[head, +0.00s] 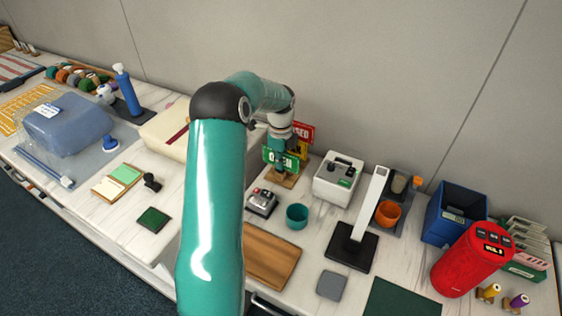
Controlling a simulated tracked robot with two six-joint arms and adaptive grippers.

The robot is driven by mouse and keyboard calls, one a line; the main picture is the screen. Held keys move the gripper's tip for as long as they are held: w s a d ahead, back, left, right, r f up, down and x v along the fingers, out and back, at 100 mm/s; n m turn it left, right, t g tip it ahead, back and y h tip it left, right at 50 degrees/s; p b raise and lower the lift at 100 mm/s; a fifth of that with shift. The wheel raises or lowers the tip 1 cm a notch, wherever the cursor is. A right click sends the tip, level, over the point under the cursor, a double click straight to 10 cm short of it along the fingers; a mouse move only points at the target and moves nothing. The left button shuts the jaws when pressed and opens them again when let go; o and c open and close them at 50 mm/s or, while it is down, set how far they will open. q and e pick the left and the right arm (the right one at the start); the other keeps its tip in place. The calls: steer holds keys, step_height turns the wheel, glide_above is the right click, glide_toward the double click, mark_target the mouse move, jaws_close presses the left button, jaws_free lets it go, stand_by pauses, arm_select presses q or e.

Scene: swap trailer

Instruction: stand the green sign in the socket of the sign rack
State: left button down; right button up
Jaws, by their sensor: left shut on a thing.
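The green sign (270,156) with white lettering is near the back of the worktop, just above the wooden base of the sign rack (285,181). My left gripper (281,160) is at the green sign and shut on it; the fingers partly cover its lettering. The sign looks roughly upright. I cannot tell whether its foot is in the socket, because the gripper hides the lower part. A red sign (303,131) and a yellow sign (304,149) stand just behind the gripper, partly hidden. My right gripper is out of view.
A white box (338,179) stands right of the rack. A small silver device (262,202) and a teal cup (297,216) stand in front. A white post on a black base (352,247) rises to the right. A cream case (163,133) lies left, partly behind my arm.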

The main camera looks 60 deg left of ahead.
arm_select(q)
steer(key=shift+f, duration=0.25)
stand_by(0.3)
steer(key=c, duration=0.7)
jaws_free()
steer(key=shift+r, duration=0.1)
steer(key=shift+r+p, duration=3.2)
steer(key=shift+r, duration=1.25)
